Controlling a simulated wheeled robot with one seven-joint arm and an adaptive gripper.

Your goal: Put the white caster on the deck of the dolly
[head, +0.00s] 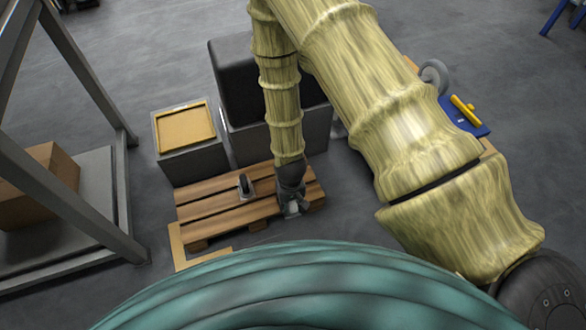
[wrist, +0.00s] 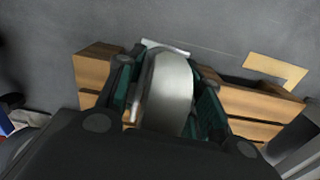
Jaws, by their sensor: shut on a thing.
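My gripper (head: 291,197) is shut on the white caster (head: 293,208), at the right front part of a wooden pallet. In the wrist view the caster's pale wheel (wrist: 166,95) sits between the two green-padded fingers of my gripper (wrist: 165,100). I cannot tell whether the caster touches the pallet. A blue flat platform (head: 482,129) with a yellow part on it, which may be the dolly, is at the right, partly hidden behind my arm.
The pallet (head: 215,212) carries another small dark-and-grey item (head: 245,185). Behind it stand a grey box with a tan top (head: 185,128) and a black block (head: 232,80). A grey wheel (head: 435,73) shows at upper right. A metal frame (head: 120,170) stands left.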

